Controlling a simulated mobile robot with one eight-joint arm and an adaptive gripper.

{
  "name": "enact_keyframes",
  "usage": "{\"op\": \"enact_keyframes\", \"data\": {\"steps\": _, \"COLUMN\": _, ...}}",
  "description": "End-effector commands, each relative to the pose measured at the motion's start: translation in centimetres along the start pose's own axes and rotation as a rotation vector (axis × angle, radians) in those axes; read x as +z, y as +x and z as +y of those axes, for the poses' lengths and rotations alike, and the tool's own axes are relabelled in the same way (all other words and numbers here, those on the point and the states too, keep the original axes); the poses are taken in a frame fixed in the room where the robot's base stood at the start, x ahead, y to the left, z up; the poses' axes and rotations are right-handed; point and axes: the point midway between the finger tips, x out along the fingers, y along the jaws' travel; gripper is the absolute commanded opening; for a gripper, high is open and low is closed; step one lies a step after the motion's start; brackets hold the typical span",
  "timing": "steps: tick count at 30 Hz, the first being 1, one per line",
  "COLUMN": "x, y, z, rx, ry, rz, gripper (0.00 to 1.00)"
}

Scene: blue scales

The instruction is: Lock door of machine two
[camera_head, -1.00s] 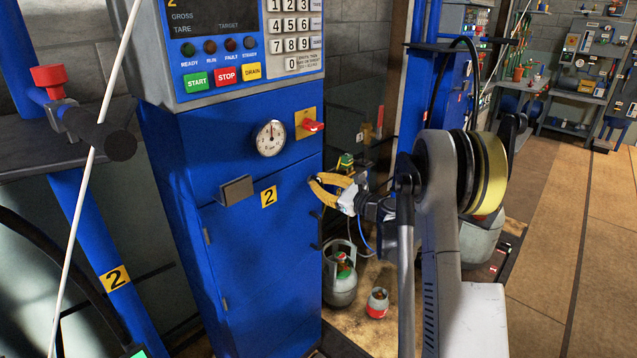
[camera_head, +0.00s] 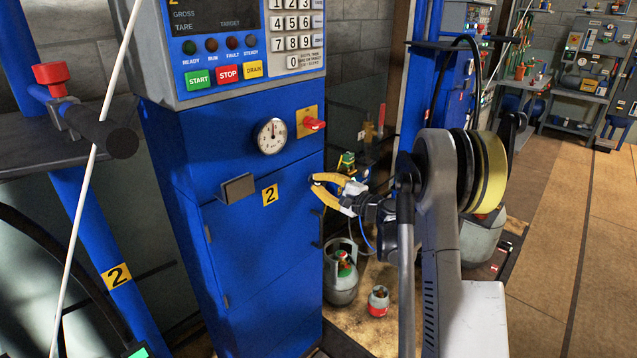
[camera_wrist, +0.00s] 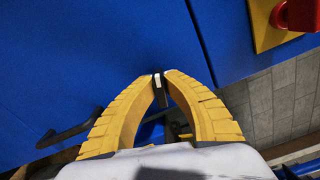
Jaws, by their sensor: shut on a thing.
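Machine two is a blue cabinet (camera_head: 165,150) with a yellow "2" label (camera_head: 270,194) on its front. Its door (camera_head: 265,265) looks flush with the front. My gripper (camera_head: 314,181) is at the upper right edge of the door. In the wrist view my yellow fingers (camera_wrist: 161,76) are shut on a small dark latch (camera_wrist: 160,92) with a pale tip, which stands out from the blue panel. The fingers hide part of this latch. A black door handle (camera_wrist: 68,130) lies to the lower left in the wrist view, clear of the fingers.
A red lever (camera_head: 313,124) on a yellow plate and a round gauge (camera_head: 271,136) sit above the door. A grey bracket (camera_head: 236,188) sticks out at the left. Gas cylinders (camera_head: 341,283) (camera_head: 378,301) stand on the floor to the right.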

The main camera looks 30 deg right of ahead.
Motion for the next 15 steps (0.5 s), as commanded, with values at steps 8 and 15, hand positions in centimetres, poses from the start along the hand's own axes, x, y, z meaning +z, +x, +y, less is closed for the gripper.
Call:
{"op": "enact_keyframes", "data": {"steps": 8, "x": -0.02, "y": 0.03, "z": 0.11, "rx": -0.001, "ry": -0.179, "rz": 0.000, "gripper": 0.00}}
{"op": "enact_keyframes", "data": {"steps": 15, "x": -0.04, "y": 0.03, "z": 0.17, "rx": -0.001, "ry": -0.264, "rz": 0.000, "gripper": 0.00}}
